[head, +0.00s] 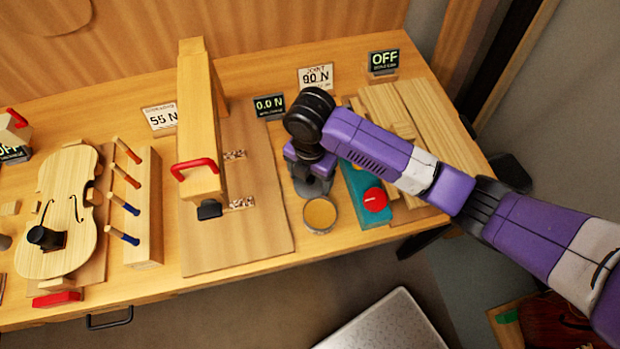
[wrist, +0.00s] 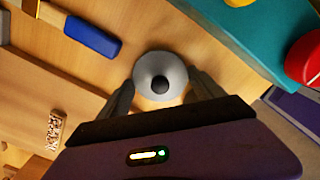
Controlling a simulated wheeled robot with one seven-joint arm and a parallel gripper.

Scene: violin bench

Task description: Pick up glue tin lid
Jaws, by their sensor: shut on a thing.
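The glue tin lid (wrist: 155,63) is a round grey disc with a dark knob in its middle, in the wrist view. My gripper (wrist: 162,92) is shut on it, with one finger on each side of the knob. In the head view my gripper (head: 312,186) points down just behind an open round tin (head: 319,215) with amber content. The lid is hidden or cannot be told apart from the fingers there. I cannot tell how far the lid is above the bench.
A teal block (head: 362,207) with a red knob (head: 374,199) stands close right of the tin. A wooden press with a red handle (head: 195,165) stands left. A blue-handled tool (wrist: 92,37) lies near the lid in the wrist view. The bench's front edge is close to the tin.

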